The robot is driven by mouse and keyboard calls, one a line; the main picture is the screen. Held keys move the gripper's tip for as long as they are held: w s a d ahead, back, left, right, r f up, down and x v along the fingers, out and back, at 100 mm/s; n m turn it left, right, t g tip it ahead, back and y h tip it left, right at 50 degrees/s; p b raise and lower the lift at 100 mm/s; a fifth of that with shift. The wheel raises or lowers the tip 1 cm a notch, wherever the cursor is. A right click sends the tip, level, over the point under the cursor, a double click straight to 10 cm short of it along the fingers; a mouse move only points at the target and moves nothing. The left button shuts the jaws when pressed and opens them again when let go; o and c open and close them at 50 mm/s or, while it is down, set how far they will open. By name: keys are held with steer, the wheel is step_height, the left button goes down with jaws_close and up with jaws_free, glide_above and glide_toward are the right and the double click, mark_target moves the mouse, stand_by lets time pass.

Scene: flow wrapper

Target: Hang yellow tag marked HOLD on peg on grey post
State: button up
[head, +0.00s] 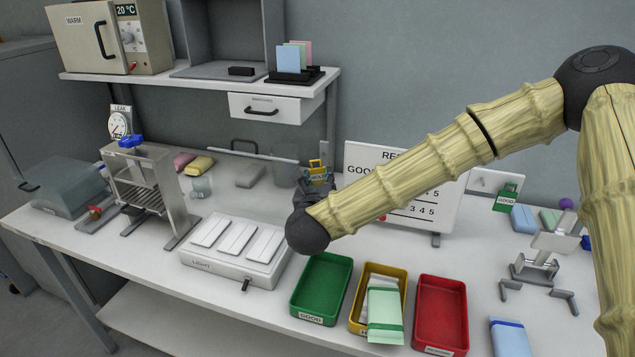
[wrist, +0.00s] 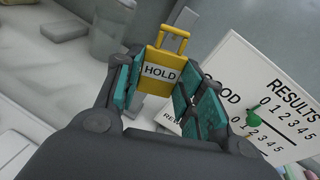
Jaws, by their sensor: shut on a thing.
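The yellow tag marked HOLD (wrist: 160,72) is upright between the teal-padded fingers of my gripper (wrist: 165,90), with its handle-like loop at the top. My gripper is shut on it. In the head view the tag (head: 317,169) shows small above my gripper (head: 316,183), over the back part of the bench. A narrow grey post (head: 328,153) stands just behind and to the right of the tag in that view. The peg on it cannot be made out, and my gripper and forearm hide the lower post. Whether the tag touches the post cannot be told.
The RESULTS board (head: 408,190) stands right of my gripper, partly behind my arm. A drawer (head: 275,107) hangs under the shelf above. A white scale-like unit (head: 235,250) and green (head: 322,287), yellow (head: 364,328) and red (head: 440,312) trays lie in front.

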steer(key=shift+w+d+f+p, duration=0.1)
steer(key=shift+w+d+p, duration=0.2)
steer(key=shift+w, duration=0.4)
steer(key=shift+w+d+r+p, duration=0.15)
steer(key=shift+w+p, duration=0.1)
steer(key=shift+w, duration=0.5)
steer(key=shift+w+d+f+p, duration=0.15)
steer(key=shift+w+d+p, duration=0.15)
steer(key=shift+w, duration=0.4)
steer(key=shift+w+f+b, duration=0.15)
steer(key=shift+f+b, duration=0.1)
steer(key=shift+b, duration=0.15)
steer(key=shift+w+d+f+b, duration=0.1)
steer(key=shift+w+d+b, duration=0.05)
steer(key=shift+w+b, duration=0.3)
steer(key=o, duration=0.8)
steer(key=shift+o, duration=0.2)
steer(key=shift+s, duration=0.1)
